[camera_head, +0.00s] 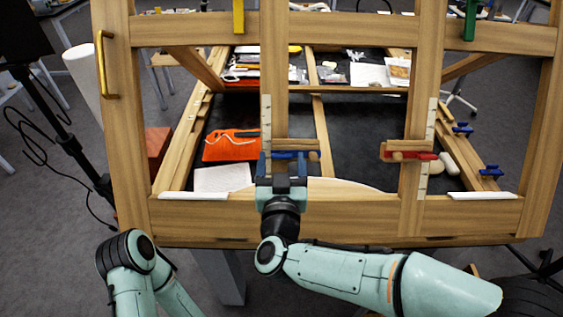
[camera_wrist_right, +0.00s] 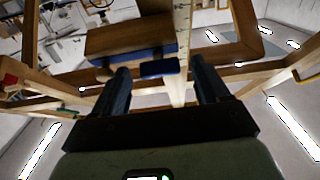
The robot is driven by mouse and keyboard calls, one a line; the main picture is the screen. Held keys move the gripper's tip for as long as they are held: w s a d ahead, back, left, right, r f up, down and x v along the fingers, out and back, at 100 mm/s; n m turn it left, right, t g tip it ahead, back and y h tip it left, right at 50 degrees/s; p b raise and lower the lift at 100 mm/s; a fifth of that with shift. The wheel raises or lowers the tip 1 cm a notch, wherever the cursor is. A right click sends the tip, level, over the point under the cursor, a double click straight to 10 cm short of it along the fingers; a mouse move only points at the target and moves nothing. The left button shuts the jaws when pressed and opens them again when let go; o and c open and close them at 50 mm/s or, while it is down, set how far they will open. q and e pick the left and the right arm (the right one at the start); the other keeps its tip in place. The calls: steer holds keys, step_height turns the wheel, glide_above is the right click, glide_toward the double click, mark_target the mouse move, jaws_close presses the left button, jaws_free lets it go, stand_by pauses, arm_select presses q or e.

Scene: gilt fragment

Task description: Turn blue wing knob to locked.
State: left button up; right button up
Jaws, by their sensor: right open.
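The blue wing knob (camera_head: 291,154) sits on a wooden block on the left upright of the wooden frame, just above the bottom rail. My right gripper (camera_head: 282,168) is upright directly in front of it and partly covers it. In the right wrist view the blue knob (camera_wrist_right: 159,68) shows between the tips of the two open fingers of my right gripper (camera_wrist_right: 160,78). I cannot tell whether either finger touches it. My left arm is at the lower left of the head view, but its gripper is out of view.
The wooden frame (camera_head: 330,216) stands across my front. A red knob (camera_head: 410,155) is on the right upright; yellow (camera_head: 238,16) and green (camera_head: 470,20) knobs are on the top rail. Blue clamps (camera_head: 490,171) sit at the right. An orange item (camera_head: 231,146) lies behind the frame.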

steer(key=c, duration=1.1)
steer(key=shift+o, duration=0.2)
